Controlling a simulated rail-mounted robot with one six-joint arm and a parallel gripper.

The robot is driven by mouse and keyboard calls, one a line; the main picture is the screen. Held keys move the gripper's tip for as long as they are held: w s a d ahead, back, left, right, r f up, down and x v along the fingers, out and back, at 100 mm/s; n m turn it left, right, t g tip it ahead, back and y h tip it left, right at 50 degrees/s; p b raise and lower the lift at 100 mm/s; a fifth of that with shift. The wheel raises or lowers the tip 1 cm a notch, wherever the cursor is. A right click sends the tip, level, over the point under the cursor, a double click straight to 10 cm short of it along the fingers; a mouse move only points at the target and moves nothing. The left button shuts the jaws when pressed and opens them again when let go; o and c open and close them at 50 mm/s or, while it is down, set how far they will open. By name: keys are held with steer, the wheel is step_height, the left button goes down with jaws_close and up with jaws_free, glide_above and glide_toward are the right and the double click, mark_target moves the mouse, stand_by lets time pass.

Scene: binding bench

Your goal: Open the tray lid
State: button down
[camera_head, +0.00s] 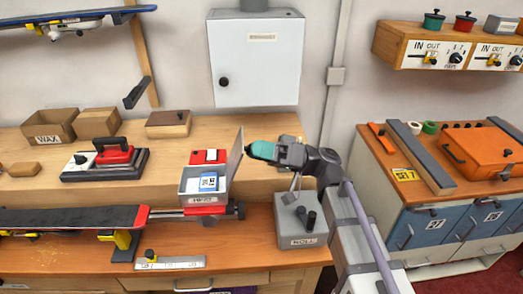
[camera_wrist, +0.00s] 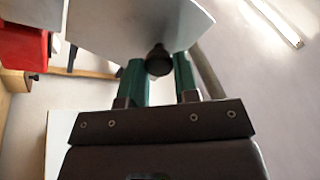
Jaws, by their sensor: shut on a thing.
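The small grey tray (camera_head: 187,197) sits open on the bench, with a blue-and-white item (camera_head: 208,183) inside. Its grey lid (camera_head: 235,154) stands raised at the tray's right side, close to upright. My gripper (camera_head: 253,150), with teal fingers, is at the lid's right face. In the wrist view, the lid (camera_wrist: 125,25) fills the top middle, and its dark round knob (camera_wrist: 158,62) sits between the green fingers of my gripper (camera_wrist: 158,70). The fingers are shut on the knob. The lid's hinge is not clear to see.
A grey box with a black knob (camera_head: 297,222) stands right of the tray, below my arm. A red-and-white item (camera_head: 208,157) lies behind the tray. A ski (camera_head: 70,218) lies at left. A white wall cabinet (camera_head: 257,65) hangs above.

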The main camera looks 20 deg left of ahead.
steer(key=shift+r, duration=0.1)
steer(key=c, duration=0.8)
jaws_free()
steer(key=shift+d, duration=0.1)
steer(key=shift+c, duration=0.2)
steer(key=b+v, duration=0.3)
steer(key=v, duration=0.7)
steer(key=shift+d, duration=0.4)
